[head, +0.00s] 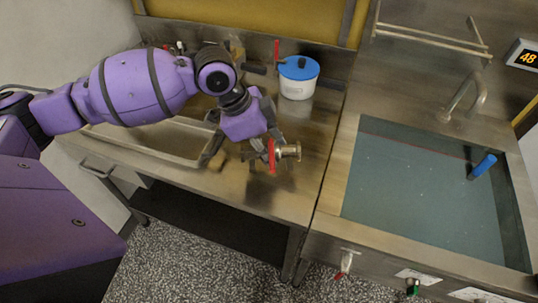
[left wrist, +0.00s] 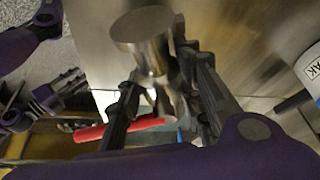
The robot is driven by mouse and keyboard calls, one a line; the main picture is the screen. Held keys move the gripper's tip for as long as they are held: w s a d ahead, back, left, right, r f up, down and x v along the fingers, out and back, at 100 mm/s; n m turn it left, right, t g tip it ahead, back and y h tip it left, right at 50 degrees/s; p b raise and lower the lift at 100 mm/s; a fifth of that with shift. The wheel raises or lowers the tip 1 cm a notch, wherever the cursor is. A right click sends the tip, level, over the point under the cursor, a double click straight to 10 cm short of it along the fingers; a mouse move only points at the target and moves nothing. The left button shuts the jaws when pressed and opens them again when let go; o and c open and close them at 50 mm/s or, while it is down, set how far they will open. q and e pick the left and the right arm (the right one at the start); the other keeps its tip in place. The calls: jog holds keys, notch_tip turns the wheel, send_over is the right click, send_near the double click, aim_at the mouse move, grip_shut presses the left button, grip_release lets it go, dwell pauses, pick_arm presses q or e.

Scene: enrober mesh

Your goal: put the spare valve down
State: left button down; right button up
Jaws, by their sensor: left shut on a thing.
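The spare valve (head: 290,151) has a metal body and a red lever handle. My left gripper (head: 266,152) is shut on it, over the front part of the steel worktop (head: 305,120). The valve appears slightly above the surface; the exact gap is hard to judge. In the left wrist view the valve's round metal end (left wrist: 140,28) points at the camera between the dark fingers (left wrist: 165,105), with the red handle (left wrist: 115,128) below. The fingers hide part of the valve's body.
A white pot with a blue lid (head: 298,78) stands behind the valve at the back of the worktop. A sunken basin (head: 150,140) lies left, partly under my arm. At right is a water-filled tank (head: 420,190) with a blue-handled item (head: 483,166). Worktop right of the valve is clear.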

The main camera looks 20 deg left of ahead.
pick_arm(q)
jog(key=shift+w+f, duration=0.35)
jog(key=shift+w+a+f, duration=0.1)
jog(key=shift+w+f, duration=0.05)
jog(key=shift+f, duration=0.75)
jog(key=shift+w+a+f, duration=0.1)
jog(key=shift+w+f, duration=0.05)
jog(key=shift+f, duration=0.75)
jog(key=shift+f, duration=0.15)
jog(key=c, duration=1.2)
grip_release()
jog(key=shift+s, duration=0.1)
jog(key=v, duration=1.2)
